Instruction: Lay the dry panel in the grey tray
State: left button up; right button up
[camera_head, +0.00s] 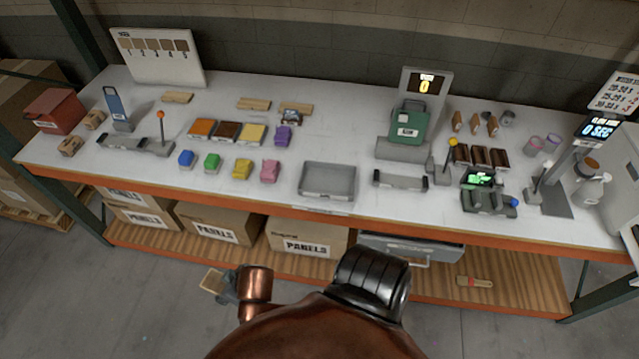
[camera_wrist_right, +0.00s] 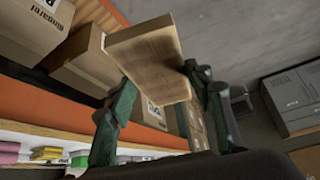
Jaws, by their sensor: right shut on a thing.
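A pale wooden panel (camera_head: 212,281) is held out in front of the bench, over the floor and below the bench top's height. In the right wrist view the panel (camera_wrist_right: 150,55) lies between two green fingers, its plain wood face showing. My right gripper (camera_head: 223,288), also in the right wrist view (camera_wrist_right: 160,98), is shut on the panel near one end. The grey tray (camera_head: 328,196) sits at the bench's front edge, right of the middle of the coloured blocks, and looks empty. The panel is apart from it, lower and to the left. My left gripper is not in view.
Coloured blocks (camera_head: 243,169) stand left of the tray. A long grey lever fixture (camera_head: 400,181) stands right of it, with a green machine (camera_head: 407,125) behind. An orange bench edge (camera_head: 260,204) and boxes of panels (camera_head: 306,240) lie below. Bare bench shows behind the tray.

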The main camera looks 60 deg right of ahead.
aim_at(327, 184)
jog(key=z, duration=1.75)
